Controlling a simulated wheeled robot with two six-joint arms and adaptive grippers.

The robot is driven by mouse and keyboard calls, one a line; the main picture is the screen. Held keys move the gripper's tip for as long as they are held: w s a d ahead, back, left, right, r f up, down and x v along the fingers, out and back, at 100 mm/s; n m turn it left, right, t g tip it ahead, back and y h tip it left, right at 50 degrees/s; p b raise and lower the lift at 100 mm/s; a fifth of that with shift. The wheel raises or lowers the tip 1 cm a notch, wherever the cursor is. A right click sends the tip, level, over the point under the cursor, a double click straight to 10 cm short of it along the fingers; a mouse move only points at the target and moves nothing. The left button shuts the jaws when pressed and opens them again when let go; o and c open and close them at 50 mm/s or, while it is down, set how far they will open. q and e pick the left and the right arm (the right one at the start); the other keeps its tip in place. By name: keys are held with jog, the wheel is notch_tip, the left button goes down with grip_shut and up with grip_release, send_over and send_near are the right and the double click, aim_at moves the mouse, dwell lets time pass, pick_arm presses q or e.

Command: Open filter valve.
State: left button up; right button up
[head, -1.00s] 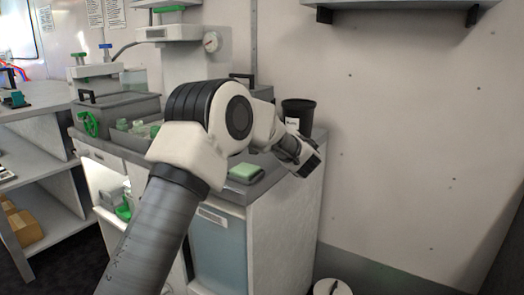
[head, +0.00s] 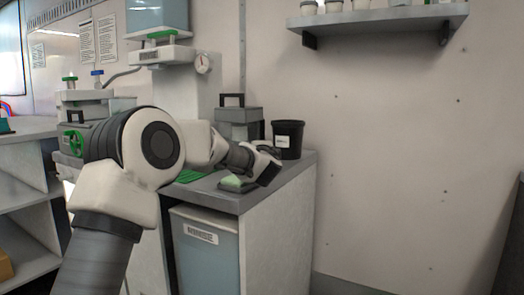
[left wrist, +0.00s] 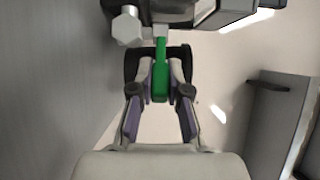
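In the left wrist view, a narrow green handle (left wrist: 160,72) hangs between the two fingers of my left gripper (left wrist: 161,86). The finger pads are close against its two sides and look shut on it. The handle joins a grey fitting with a pale hexagonal end (left wrist: 128,26) at the top of that view. In the head view, an arm of mine enters from the lower left and reaches right across the counter. Its fingertips cannot be made out there. I see no right gripper.
The grey counter (head: 297,168) holds a black pot (head: 288,140), a green sponge (head: 233,183) and a grey box (head: 238,122). A gauge unit (head: 172,54) stands behind. A wall shelf (head: 380,18) is at upper right. The wall below it is clear.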

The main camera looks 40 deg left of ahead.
pick_arm(q)
jog(key=o, duration=0.4)
jog(key=shift+o, duration=0.2)
